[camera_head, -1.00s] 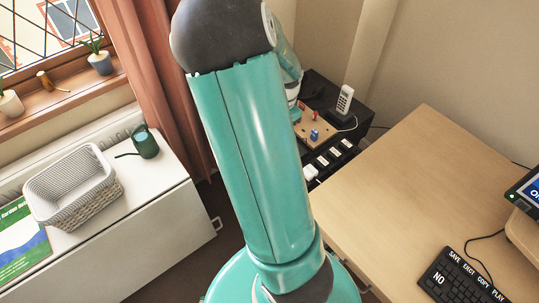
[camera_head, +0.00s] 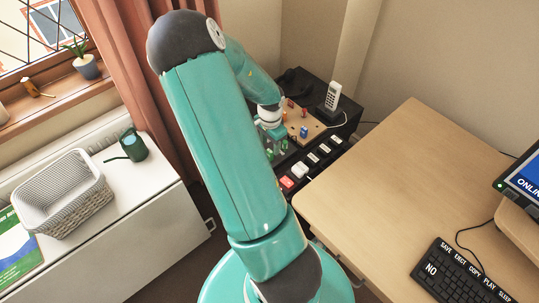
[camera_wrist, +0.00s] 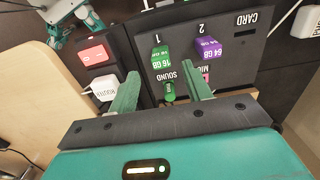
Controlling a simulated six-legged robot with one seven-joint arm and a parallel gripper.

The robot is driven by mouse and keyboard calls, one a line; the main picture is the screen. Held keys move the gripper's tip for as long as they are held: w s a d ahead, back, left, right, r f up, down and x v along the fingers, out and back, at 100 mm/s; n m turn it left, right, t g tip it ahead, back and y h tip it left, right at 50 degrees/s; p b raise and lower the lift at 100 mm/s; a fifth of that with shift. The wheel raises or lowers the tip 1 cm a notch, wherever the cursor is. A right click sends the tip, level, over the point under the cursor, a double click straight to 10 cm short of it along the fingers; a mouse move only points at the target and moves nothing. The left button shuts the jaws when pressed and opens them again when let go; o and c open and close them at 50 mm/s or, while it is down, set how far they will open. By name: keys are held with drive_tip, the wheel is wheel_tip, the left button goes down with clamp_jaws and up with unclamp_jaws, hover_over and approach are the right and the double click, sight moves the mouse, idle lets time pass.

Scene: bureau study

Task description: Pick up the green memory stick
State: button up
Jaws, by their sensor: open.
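The green memory stick (camera_wrist: 161,60), marked 16 GB, stands in slot 1 of a dark panel in the wrist view. A purple memory stick (camera_wrist: 208,48), marked 64 GB, stands in slot 2 to its right. A small green plug (camera_wrist: 169,92) sits at the SOUND socket, close below the green stick. My gripper (camera_wrist: 160,69) is open, its two green fingers on either side of the green stick's line, with nothing held. I cannot tell how far the fingertips are from the stick. In the head view my gripper (camera_head: 271,130) is over the black unit.
A pink plug (camera_wrist: 206,74) sits at the MIC socket, partly behind the right finger. A white router plug (camera_wrist: 104,87) and a red switch (camera_wrist: 95,53) are at left. In the head view, a white phone (camera_head: 333,96) stands behind and a wooden desk (camera_head: 415,165) is at right.

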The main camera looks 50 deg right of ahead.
sight(270, 151)
wheel_tip(270, 151, down, 5)
drive_tip(key=shift+w, duration=0.1)
drive_tip(key=c, duration=1)
